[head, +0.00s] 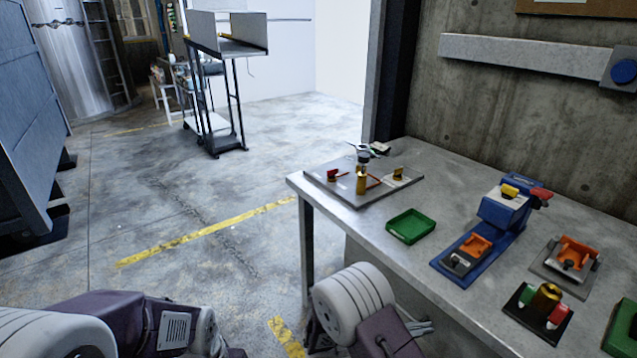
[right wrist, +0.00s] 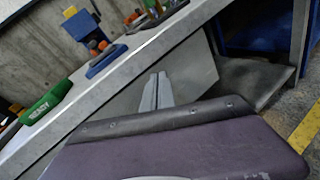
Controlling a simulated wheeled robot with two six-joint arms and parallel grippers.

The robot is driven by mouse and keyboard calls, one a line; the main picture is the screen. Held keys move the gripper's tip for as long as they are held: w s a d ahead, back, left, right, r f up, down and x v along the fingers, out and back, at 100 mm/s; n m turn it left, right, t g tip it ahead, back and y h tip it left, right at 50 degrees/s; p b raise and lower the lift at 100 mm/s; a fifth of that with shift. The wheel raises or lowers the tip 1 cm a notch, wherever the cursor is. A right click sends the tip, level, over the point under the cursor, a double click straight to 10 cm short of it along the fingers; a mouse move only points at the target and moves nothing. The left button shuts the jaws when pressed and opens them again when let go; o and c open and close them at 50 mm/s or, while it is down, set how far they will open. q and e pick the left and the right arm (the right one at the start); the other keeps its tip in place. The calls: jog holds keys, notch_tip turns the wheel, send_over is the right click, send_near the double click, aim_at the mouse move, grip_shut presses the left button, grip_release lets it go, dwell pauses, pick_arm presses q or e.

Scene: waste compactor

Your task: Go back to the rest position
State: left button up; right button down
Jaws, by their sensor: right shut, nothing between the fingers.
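My right gripper (head: 422,328) is low beside the front edge of the grey workbench (head: 330,200) in the head view. In the right wrist view its two grey fingers (right wrist: 157,92) lie together, shut with nothing between them, in front of the bench's side. My left arm comes in at the bottom left of the head view, but its gripper does not show.
On the bench are a green tray (head: 411,226), a blue fixture (head: 478,245), a grey plate with brass and red parts (head: 345,186), and a black block with a brass knob (head: 538,312). A wheeled cart (head: 215,125) stands far back. Open floor lies left of the bench.

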jog(key=s+d+r+m+g+y, duration=0.2)
jog(key=s+d+r+m+g, duration=0.1)
jog(key=s+d+m+g, duration=0.15)
jog(key=s+a+f+m+g+y, duration=0.2)
jog(key=s+m+y, duration=0.7)
jog(key=s, duration=0.2)
jog(key=w+a+f+m+t+y, duration=0.25)
jog(key=a+m+t+y, duration=0.2)
jog(key=a, duration=0.45)
notch_tip(320, 180, up, 12)
jog(key=w+n+p, duration=0.1)
jog(key=w+p, duration=0.1)
jog(key=p, duration=1)
jog(key=shift+r+y, duration=0.2)
jog(key=shift+y, duration=0.15)
